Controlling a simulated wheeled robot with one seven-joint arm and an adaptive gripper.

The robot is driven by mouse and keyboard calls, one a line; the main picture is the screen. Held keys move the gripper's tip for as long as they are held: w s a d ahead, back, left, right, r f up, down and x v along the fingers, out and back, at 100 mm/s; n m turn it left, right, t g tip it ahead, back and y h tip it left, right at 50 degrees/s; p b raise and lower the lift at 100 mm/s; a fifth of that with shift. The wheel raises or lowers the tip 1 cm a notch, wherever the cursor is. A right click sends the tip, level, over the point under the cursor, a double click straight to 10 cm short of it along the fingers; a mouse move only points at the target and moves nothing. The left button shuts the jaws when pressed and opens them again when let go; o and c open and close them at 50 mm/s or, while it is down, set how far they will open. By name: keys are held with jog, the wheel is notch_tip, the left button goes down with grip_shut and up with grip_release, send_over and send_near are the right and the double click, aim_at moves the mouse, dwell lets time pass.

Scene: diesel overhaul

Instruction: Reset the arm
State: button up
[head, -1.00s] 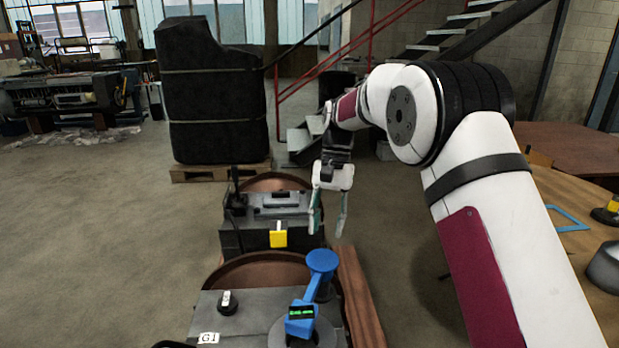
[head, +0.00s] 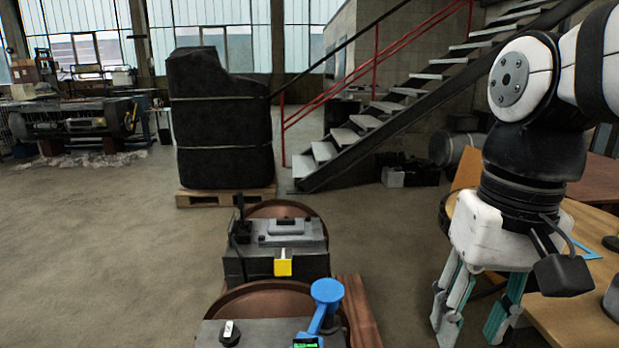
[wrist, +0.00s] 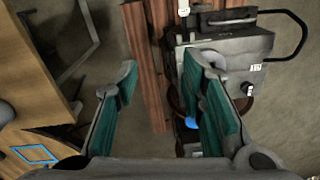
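My arm is folded back at the right of the head view, with my gripper (head: 478,312) hanging fingers down beside the wooden table. The wrist view also shows my gripper (wrist: 165,85), its two teal-padded fingers wide apart with nothing between them. Below it lie the floor and a reddish-brown plank. The gripper is apart from the grey machine units to its left in the head view.
A grey unit with a blue-handled tool (head: 325,295) stands front centre; another unit with a yellow block (head: 283,267) stands behind it. The wooden table (head: 590,300) is close at right. A black wrapped load (head: 222,120) stands on a pallet (head: 225,196). Floor at left is clear.

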jog(key=s+d+f+t, duration=0.1)
jog(key=s+f, duration=0.2)
jog(key=s, duration=0.2)
jog(key=s+d+f, duration=0.1)
jog(key=s+f, duration=0.2)
jog(key=s, duration=0.3)
notch_tip(320, 180, up, 16)
jog(key=n+t+p, duration=0.1)
jog(key=t+p, duration=0.2)
jog(key=p, duration=1.1)
jog(key=shift+w+r+p, duration=0.2)
jog(key=shift+r+p, duration=0.05)
jog(key=shift+p, duration=0.05)
